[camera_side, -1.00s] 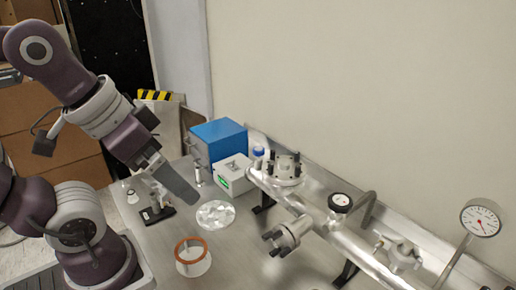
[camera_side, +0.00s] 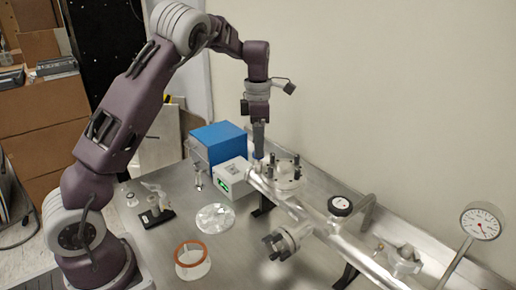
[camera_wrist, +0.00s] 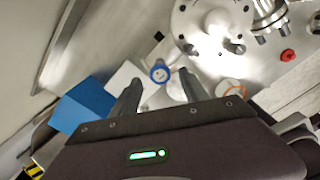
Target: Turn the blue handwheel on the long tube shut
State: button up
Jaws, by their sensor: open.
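The blue handwheel (camera_wrist: 159,72) is a small round knob with a pale centre, near the middle of the wrist view. My gripper (camera_wrist: 160,79) is open, with one finger to each side of the wheel in that view. I cannot tell how far above the wheel the fingertips are. In the side view my gripper (camera_side: 258,151) points straight down over the far end of the long tube (camera_side: 352,246). There it hides most of the handwheel. The tube is a shiny metal pipe running from the centre towards the lower right.
A blue box (camera_side: 217,143) and a white box (camera_side: 231,176) stand just left of my gripper. A bolted flange (camera_side: 285,178) is close on its right. A black knob (camera_side: 340,206) and a dial gauge (camera_side: 481,223) stand farther right.

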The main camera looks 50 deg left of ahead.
notch_tip(320, 180, down, 2)
jog(key=shift+f, duration=0.1)
grip_shut()
